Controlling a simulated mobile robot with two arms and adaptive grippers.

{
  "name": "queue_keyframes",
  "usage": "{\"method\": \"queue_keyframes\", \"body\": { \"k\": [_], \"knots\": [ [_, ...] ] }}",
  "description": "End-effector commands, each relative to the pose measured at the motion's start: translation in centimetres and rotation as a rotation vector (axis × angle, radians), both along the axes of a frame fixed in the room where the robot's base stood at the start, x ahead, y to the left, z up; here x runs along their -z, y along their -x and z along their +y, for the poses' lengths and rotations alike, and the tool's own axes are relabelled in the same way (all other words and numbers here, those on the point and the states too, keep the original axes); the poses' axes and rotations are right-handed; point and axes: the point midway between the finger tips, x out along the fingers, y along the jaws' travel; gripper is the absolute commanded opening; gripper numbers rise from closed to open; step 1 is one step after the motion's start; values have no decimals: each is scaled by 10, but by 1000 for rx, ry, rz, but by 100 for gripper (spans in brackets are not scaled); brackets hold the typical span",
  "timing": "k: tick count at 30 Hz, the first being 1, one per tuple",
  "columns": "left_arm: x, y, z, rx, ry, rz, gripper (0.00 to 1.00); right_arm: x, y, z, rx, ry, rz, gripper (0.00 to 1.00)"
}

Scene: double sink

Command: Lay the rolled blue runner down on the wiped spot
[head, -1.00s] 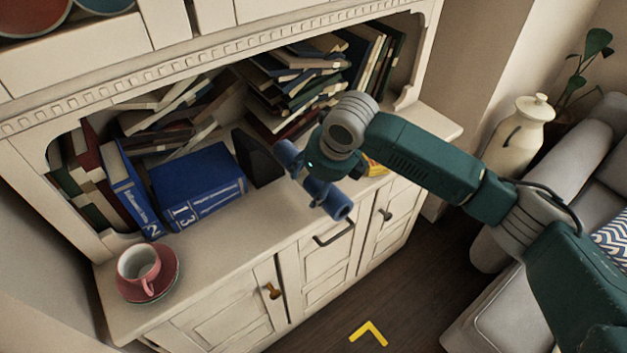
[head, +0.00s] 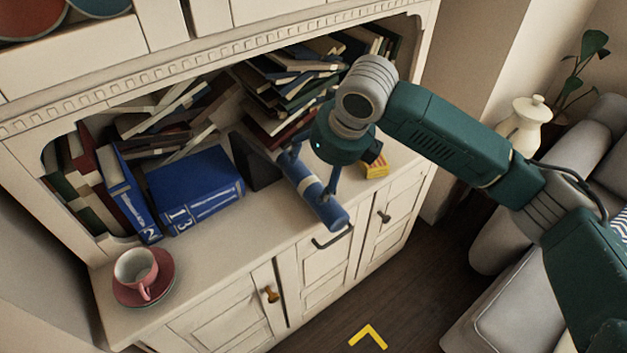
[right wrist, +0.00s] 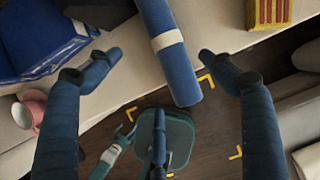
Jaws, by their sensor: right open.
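The rolled blue runner (head: 325,204) with a pale band lies on the pale cabinet top (head: 215,252), pointing from the back toward the front edge. In the right wrist view the runner (right wrist: 182,78) reaches past the front edge over the floor. My right gripper (head: 310,178) is open above it, one finger on each side. In the right wrist view both fingertips of the gripper (right wrist: 162,55) stand apart from the roll. I cannot make out a wiped spot; the roll and my gripper cover part of the top. My left gripper is not in view.
Blue thick books (head: 197,190) and a dark wedge (head: 257,163) stand left of the runner. A yellow-and-red box (head: 375,167) is to its right. A pink cup (head: 137,268) on a saucer sits at the left end. Piled books (head: 285,90) fill the niche behind.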

Motion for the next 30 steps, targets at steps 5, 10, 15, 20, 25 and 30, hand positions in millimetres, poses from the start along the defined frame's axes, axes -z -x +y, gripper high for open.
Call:
{"method": "queue_keyframes", "body": {
  "k": [5,10,15,20,25,30],
  "knots": [
    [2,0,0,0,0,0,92,-28,9,-7,0,0,-2,81],
    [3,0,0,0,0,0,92,-40,13,-10,-1,0,-2,81],
    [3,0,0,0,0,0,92,-42,14,-10,0,0,0,81],
    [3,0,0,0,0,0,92,-41,14,-10,0,0,0,81],
    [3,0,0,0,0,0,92,-41,14,-10,0,0,0,81],
    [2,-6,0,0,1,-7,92,-41,14,-10,0,0,0,81]
  ]
}}
